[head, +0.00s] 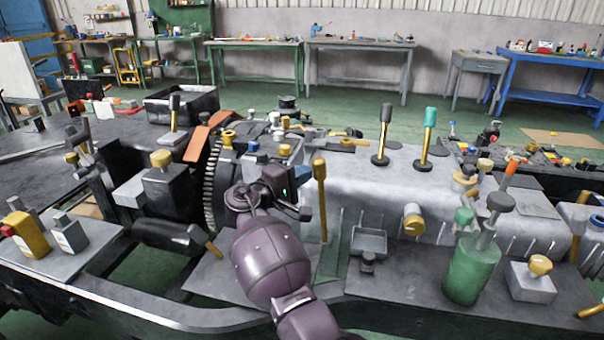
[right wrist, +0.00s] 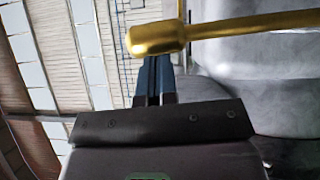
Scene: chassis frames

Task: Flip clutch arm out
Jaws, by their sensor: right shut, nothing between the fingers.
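A gold lever (head: 321,205) with a rounded knob stands upright on the chassis in the middle of the head view. It is probably the clutch arm, though no label shows. My right gripper (head: 304,172) is just left of the lever's upper end, its blue fingers pointing at the knob. In the right wrist view the lever (right wrist: 160,38) runs sideways from the right, and its knob covers the tips of my closed fingers (right wrist: 154,65). The fingers are together with nothing between them. I cannot tell whether they touch the knob. My left gripper is not in view.
A toothed dark wheel (head: 211,185) stands left of my right gripper. A grey casing (head: 375,190) with a black-topped lever (head: 385,125) and a teal-topped lever (head: 429,130) is to the right. A green cylinder (head: 470,265) stands at the front right.

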